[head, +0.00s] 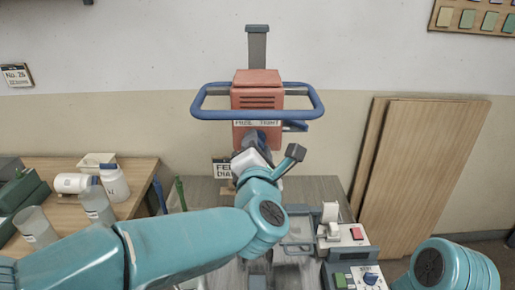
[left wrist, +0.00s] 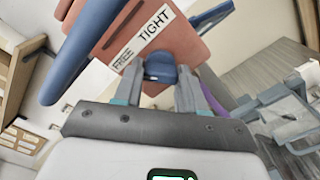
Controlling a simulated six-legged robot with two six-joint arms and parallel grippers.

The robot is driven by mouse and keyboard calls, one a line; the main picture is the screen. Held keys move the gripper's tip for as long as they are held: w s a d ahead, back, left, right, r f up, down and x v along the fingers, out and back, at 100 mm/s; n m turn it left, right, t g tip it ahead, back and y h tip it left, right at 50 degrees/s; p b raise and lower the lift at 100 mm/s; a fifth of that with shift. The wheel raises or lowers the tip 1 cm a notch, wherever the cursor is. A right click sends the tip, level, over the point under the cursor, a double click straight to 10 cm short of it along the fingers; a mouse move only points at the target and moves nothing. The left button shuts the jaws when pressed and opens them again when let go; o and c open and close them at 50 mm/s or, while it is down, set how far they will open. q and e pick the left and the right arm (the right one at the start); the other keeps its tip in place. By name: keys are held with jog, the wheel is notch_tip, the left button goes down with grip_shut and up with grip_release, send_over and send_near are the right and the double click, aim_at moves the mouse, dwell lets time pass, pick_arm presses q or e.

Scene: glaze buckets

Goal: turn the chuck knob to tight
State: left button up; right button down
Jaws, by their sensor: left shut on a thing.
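The red-orange machine head (head: 257,90) stands against the wall with a blue ring handle around it. A white label (head: 257,123) on its front reads FREE and TIGHT; it also shows in the left wrist view (left wrist: 143,38). The blue chuck knob (left wrist: 160,68) sits just below the label, between my left fingers. My left gripper (left wrist: 160,92) is shut on the knob. In the head view my wrist hides most of the knob and the gripper (head: 257,148). Which word the knob points at cannot be told. My right gripper is out of view.
A grey machine table with a control box (head: 357,278) lies below my arm. A wooden bench (head: 135,180) at left holds white bottles and cups. Wooden boards (head: 425,165) lean on the wall at right. The blue handle (head: 205,112) runs close above my gripper.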

pick_arm(q)
jog(key=m+p, duration=0.2)
jog(key=m, duration=1.3)
jog(key=shift+r+m+p, duration=0.1)
jog(key=shift+m+p, duration=0.3)
jog(key=shift+m, duration=0.3)
jog(key=o, duration=1.1)
jog(key=shift+c, duration=0.2)
